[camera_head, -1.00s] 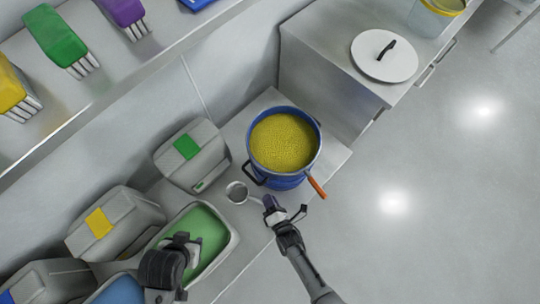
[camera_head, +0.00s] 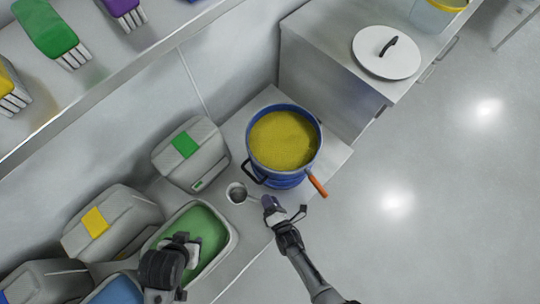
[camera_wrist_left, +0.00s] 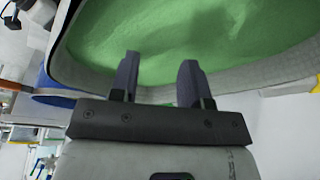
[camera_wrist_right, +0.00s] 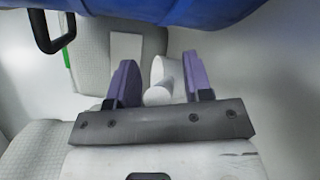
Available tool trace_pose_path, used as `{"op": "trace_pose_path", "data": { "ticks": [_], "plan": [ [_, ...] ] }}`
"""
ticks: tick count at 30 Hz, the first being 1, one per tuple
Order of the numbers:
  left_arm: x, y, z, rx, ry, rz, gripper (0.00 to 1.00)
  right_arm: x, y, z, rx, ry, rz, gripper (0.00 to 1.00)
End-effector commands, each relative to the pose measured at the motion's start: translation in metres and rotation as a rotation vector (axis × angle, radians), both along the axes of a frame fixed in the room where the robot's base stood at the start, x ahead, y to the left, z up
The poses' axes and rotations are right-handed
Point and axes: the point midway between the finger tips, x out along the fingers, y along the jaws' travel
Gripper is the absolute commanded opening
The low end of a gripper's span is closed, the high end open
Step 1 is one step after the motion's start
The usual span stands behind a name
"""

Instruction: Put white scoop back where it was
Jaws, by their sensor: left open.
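The white scoop (camera_head: 237,193) has its round cup beside the blue pot, above or on the steel bench top; the exact contact is unclear. Its short handle reaches toward my right gripper (camera_head: 272,208). In the right wrist view the scoop (camera_wrist_right: 166,72) lies between the two purple fingers of my right gripper (camera_wrist_right: 160,85). The fingers stand apart, with a visible gap beside the handle. My left gripper (camera_head: 185,243) is over the rim of the bin of green powder (camera_head: 232,238). In the left wrist view its fingers (camera_wrist_left: 158,78) are apart and empty.
Grey canisters with green (camera_head: 205,145) and yellow (camera_head: 125,205) labels line the wall. A white lid (camera_head: 400,65) lies on the cabinet. Open floor is at right.

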Motion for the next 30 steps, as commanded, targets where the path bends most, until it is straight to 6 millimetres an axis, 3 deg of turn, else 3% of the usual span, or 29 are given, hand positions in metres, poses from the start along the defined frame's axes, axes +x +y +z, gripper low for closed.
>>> {"op": "trace_pose_path", "data": {
  "ticks": [8, 24, 30],
  "plan": [
    [0.0, -0.002, 0.005, -0.005, 0.0, 0.004, 0.43, 0.0, 0.0, 0.005, 0.0, 0.0, 0.0, 0.46],
    [0.0, 0.002, 0.027, 0.008, 0.0, -0.005, 0.43, -0.084, -0.03, 0.019, -0.001, 0.002, 0.0, 0.46],
    [0.0, 0.003, 0.03, 0.008, 0.0, -0.006, 0.43, -0.104, -0.038, 0.022, -0.001, 0.002, -0.001, 0.46]
  ]
}}
